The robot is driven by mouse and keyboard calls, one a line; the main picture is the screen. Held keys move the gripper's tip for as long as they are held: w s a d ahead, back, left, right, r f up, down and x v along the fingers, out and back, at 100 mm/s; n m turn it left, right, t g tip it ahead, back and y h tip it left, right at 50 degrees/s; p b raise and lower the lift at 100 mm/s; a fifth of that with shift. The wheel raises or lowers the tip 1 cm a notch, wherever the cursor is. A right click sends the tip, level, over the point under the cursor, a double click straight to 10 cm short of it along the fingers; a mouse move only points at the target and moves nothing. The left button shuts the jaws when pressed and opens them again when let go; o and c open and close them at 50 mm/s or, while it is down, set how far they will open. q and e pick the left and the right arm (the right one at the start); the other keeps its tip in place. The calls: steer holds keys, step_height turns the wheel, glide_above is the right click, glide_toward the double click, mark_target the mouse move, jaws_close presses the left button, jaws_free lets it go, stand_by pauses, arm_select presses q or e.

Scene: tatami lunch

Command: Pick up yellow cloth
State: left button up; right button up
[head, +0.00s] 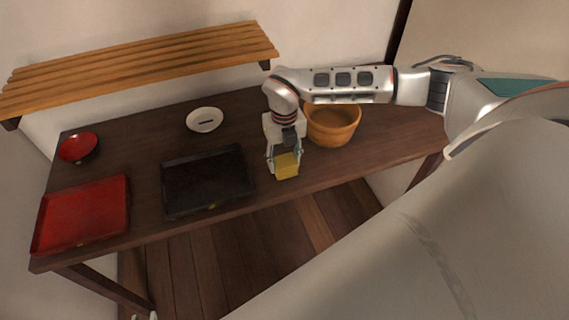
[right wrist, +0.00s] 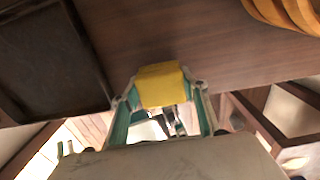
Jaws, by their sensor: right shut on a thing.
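The yellow cloth (head: 286,166) shows as a small folded block near the front edge of the dark table, right of the black tray. My right gripper (head: 284,160) comes down from above and is shut on it. In the right wrist view the cloth (right wrist: 160,84) sits between the two teal fingers of the right gripper (right wrist: 163,108). I cannot tell whether the cloth touches the table or is just above it. Only a small light tip of what looks like my left gripper (head: 148,316) shows at the bottom edge of the head view.
On the table (head: 135,145) are a black tray (head: 208,208), a red tray (head: 127,205), a red bowl (head: 78,160) and a white dish (head: 204,128). A wooden tub (head: 335,136) stands right of my right gripper. A slatted shelf (head: 150,66) hangs behind.

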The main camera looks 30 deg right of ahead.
mark_target(285, 159)
step_height(285, 159, up, 19)
steer(key=shift+f, duration=0.2)
stand_by(0.5)
